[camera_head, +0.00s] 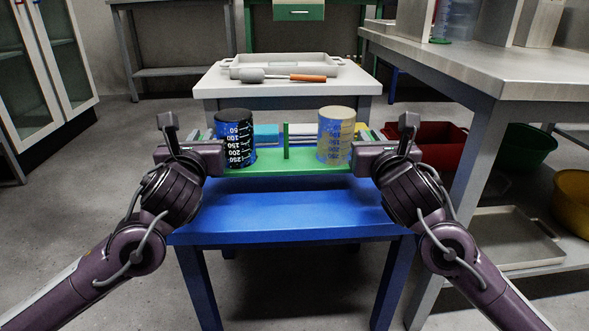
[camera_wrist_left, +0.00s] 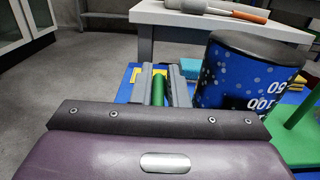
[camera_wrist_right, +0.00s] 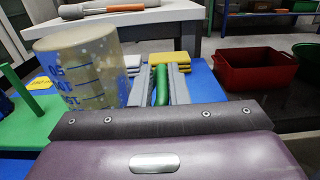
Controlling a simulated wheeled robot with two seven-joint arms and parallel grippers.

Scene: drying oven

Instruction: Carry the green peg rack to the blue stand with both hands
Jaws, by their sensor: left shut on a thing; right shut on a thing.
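The green peg rack (camera_head: 290,160) is level at the blue stand (camera_head: 285,215), over its back part. I cannot tell whether it rests on the top or hangs just above it. A dark graduated beaker (camera_head: 236,140) sits on its left side and a tan one (camera_head: 336,135) on its right, with a green peg (camera_head: 286,142) between them. My left gripper is shut on a green upright of the rack, seen between the fingers in the left wrist view (camera_wrist_left: 159,90). My right gripper is shut on the other green upright in the right wrist view (camera_wrist_right: 160,86).
Behind is a white table (camera_head: 290,90) with a grey tray (camera_head: 315,62) and an orange-handled tool (camera_head: 295,77). Yellow and white blocks (camera_wrist_right: 170,58) lie behind the rack.

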